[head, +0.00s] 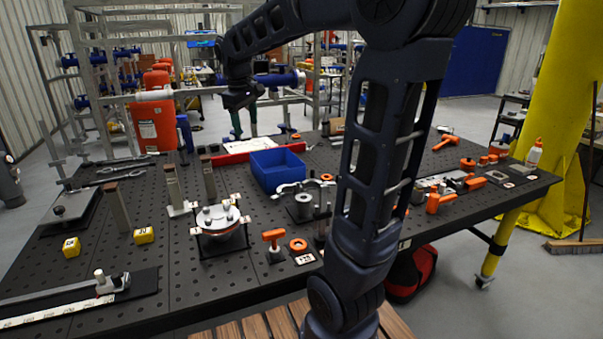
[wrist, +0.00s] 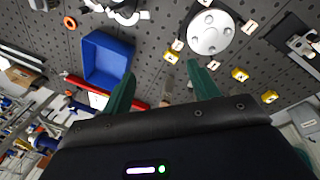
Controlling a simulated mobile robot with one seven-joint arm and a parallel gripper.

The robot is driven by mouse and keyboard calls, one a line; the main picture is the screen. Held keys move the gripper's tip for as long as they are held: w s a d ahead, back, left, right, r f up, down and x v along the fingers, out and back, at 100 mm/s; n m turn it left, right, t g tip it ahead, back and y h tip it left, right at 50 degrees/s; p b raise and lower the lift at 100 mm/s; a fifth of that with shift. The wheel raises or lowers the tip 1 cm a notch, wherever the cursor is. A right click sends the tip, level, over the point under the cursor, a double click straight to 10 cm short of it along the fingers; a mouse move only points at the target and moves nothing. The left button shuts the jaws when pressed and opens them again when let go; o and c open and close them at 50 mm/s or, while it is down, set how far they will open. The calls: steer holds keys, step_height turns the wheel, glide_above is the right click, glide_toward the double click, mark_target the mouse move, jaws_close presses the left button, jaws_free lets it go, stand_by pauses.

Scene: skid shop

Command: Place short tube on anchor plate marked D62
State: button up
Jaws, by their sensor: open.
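My gripper (head: 245,128) is raised above the far side of the dark perforated table. Its green fingers are apart, with nothing held; they also show in the wrist view (wrist: 160,70). Several upright rectangular tubes stand at the table's left: one at left (head: 115,207), one in the middle (head: 173,185) with a pale plate (head: 181,209) at its foot, and one at right (head: 207,178). I cannot tell which is the short tube. A brownish post end (wrist: 168,86) shows beyond the fingers in the wrist view. Small pale plates carry marks too small to read; I cannot pick out D62.
A blue bin (head: 278,170) and a red bar (head: 235,156) lie mid-table. A round metal disc (head: 218,220), yellow blocks (head: 71,247), an orange-handled clamp (head: 274,243) and an orange ring (head: 298,245) stand nearer the front.

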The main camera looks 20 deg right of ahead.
steer(key=s+d+f+m+t, duration=0.1)
steer(key=s+d+f+m, duration=0.1)
steer(key=s, duration=0.5)
steer(key=s+d+f+m, duration=0.3)
steer(key=s+d+f, duration=0.1)
steer(key=s, duration=0.3)
steer(key=s+d+f+m+t+y, duration=0.1)
steer(key=s+d+f+m, duration=0.1)
steer(key=s, duration=0.5)
steer(key=shift+s+d+f+m+t, duration=0.3)
steer(key=shift+s+d+f, duration=0.1)
steer(key=shift+d+f, duration=0.05)
